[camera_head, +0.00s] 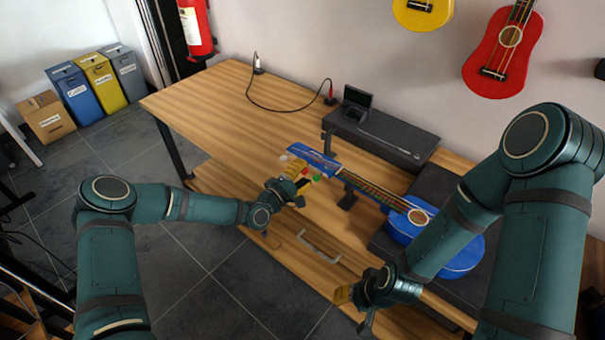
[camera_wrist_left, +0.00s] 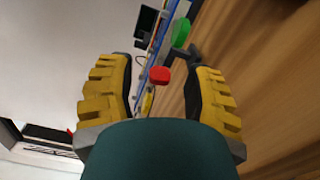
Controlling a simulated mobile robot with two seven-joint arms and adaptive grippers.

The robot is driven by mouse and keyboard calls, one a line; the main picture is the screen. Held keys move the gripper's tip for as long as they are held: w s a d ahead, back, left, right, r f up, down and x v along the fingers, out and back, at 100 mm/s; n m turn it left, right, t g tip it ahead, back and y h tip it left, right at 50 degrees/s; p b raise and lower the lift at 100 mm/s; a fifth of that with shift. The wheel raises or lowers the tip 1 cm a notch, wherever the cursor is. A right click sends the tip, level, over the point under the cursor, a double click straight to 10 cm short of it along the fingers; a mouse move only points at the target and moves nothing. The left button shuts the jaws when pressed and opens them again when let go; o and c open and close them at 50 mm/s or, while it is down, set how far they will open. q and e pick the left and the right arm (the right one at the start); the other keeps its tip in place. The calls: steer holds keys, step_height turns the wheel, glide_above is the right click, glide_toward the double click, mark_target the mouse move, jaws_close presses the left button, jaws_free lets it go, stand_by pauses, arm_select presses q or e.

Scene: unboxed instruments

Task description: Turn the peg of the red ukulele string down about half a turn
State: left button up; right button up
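The blue ukulele (camera_head: 448,258) lies on the workbench, its neck pointing left to the blue headstock (camera_head: 312,157). Coloured pegs show along the headstock's near side. My left gripper (camera_head: 297,184) is at these pegs. In the left wrist view its yellow-padded fingers (camera_wrist_left: 159,98) are apart. The red peg (camera_wrist_left: 160,76) shows in the gap between them, with clear space on both sides. A green peg (camera_wrist_left: 181,31) lies farther off, and a yellow peg (camera_wrist_left: 148,103) shows nearer. My right gripper (camera_head: 354,308) is open and empty in front of the bench.
A dark case with a small screen (camera_head: 357,98) stands behind the neck. A black stand (camera_head: 348,197) is under the neck. A cable (camera_head: 285,108) lies at the back. A red ukulele (camera_head: 503,52) hangs on the wall. The bench's left part is clear.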

arm_select(q)
steer(key=shift+a, duration=0.1)
steer(key=v, duration=1.2)
